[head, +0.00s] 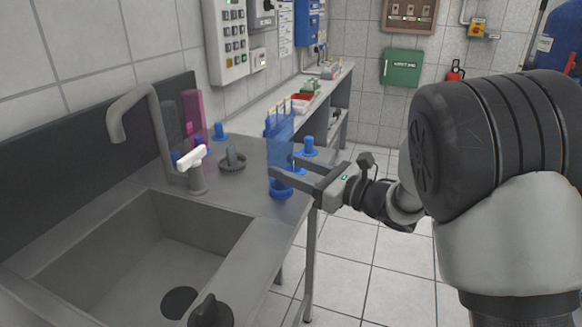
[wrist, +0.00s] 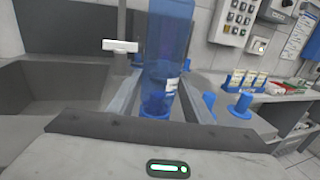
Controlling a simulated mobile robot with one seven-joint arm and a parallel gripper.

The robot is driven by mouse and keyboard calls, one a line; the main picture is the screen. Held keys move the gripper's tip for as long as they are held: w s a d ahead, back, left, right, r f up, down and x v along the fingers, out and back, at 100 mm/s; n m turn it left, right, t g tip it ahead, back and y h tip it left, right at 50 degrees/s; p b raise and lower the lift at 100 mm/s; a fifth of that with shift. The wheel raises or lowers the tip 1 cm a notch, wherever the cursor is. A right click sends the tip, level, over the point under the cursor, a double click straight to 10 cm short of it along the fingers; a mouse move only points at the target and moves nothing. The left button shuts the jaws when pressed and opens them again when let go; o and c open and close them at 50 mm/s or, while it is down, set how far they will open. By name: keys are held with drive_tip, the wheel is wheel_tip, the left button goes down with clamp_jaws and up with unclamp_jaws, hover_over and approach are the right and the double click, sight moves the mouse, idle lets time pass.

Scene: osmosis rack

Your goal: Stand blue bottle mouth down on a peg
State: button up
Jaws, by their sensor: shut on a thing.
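The blue bottle (head: 281,138) is translucent and upright at the right edge of the sink counter. Its wide end is up, and it narrows downward in the wrist view (wrist: 168,45), so the mouth seems to point down. My gripper (head: 287,166) is shut on its lower part, with a finger on either side in the wrist view (wrist: 158,95). A blue peg base (head: 281,190) is directly under the bottle. The bottle's lower end overlaps this peg; I cannot tell whether it rests fully on it. The mouth is hidden by the fingers and blue overlap.
Other blue pegs (head: 309,147) (head: 219,131) and a grey peg (head: 232,161) stand nearby. A pink bottle (head: 194,112) and a dark bottle (head: 168,118) stand behind the tap (head: 155,120). The sink (head: 150,240) is at front left. A side bench (head: 325,92) holds small trays.

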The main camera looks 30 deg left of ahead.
drive_tip(key=o, duration=2)
drive_tip(key=shift+d, duration=0.15)
drive_tip(key=shift+s+d, duration=0.25)
drive_tip(key=shift+d, duration=1.35)
drive_tip(key=shift+s+d, duration=0.25)
drive_tip(key=shift+d, duration=1.35)
drive_tip(key=shift+s+d, duration=0.25)
drive_tip(key=shift+d, duration=1.35)
